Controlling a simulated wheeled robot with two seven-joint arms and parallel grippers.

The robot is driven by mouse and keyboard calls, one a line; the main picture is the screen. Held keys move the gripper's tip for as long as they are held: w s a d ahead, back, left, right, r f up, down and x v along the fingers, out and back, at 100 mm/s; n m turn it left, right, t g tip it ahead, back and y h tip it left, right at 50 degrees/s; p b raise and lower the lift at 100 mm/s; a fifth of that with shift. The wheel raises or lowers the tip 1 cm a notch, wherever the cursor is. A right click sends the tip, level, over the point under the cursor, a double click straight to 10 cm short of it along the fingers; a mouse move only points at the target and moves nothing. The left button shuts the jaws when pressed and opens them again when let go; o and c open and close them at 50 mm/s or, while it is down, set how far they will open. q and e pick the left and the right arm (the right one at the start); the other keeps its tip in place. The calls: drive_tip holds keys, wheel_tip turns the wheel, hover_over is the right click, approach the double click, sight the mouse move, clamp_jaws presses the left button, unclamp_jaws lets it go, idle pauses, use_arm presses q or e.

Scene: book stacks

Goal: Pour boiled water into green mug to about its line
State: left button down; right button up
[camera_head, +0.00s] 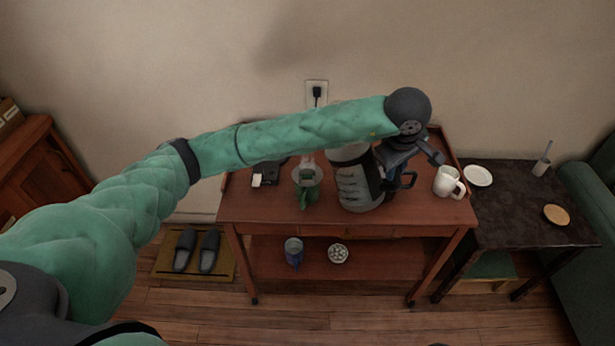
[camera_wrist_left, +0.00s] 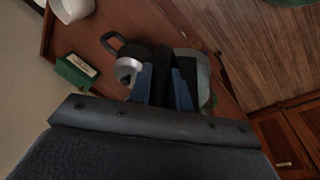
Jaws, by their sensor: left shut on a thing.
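A large grey kettle (camera_head: 357,186) with dark level marks stands over the wooden cart's top, roughly upright; I cannot tell whether its base touches the cart. My left gripper (camera_head: 389,163) is at its right side, shut on its black handle (camera_head: 405,181). In the left wrist view the gripper's blue-padded fingers (camera_wrist_left: 168,82) are close together, with part of the grey kettle (camera_wrist_left: 204,72) beside them. The green mug (camera_head: 307,193) stands just left of the kettle, apart from it. Its line and contents are too small to tell. My right gripper is out of view.
A white mug (camera_head: 447,182) stands at the cart's right end. A small dark item with a white label (camera_head: 264,178) lies left of the green mug.

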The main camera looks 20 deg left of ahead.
use_arm(q)
drive_tip(key=shift+d+f+y+b, duration=0.2)
drive_tip(key=shift+d+y+b, duration=0.1)
drive_tip(key=shift+b, duration=0.1)
drive_tip(key=shift+s+d+f+t+y+b, duration=0.1)
drive_tip(key=shift+d+f+t+y+b, duration=0.2)
drive_tip(key=shift+d+y+b, duration=0.15)
drive_tip(key=shift+s+d+f+y+b, duration=0.1)
drive_tip(key=shift+d+f+y+b, duration=0.2)
drive_tip(key=shift+f+y+b, duration=0.45)
drive_tip(key=shift+d+f+m+y+b, duration=0.3)
drive_tip(key=shift+f+y+b, duration=0.2)
drive_tip(key=shift+f+b, duration=0.1)
drive_tip(key=shift+r+p, duration=0.4)
drive_tip(key=shift+r, duration=2.1)
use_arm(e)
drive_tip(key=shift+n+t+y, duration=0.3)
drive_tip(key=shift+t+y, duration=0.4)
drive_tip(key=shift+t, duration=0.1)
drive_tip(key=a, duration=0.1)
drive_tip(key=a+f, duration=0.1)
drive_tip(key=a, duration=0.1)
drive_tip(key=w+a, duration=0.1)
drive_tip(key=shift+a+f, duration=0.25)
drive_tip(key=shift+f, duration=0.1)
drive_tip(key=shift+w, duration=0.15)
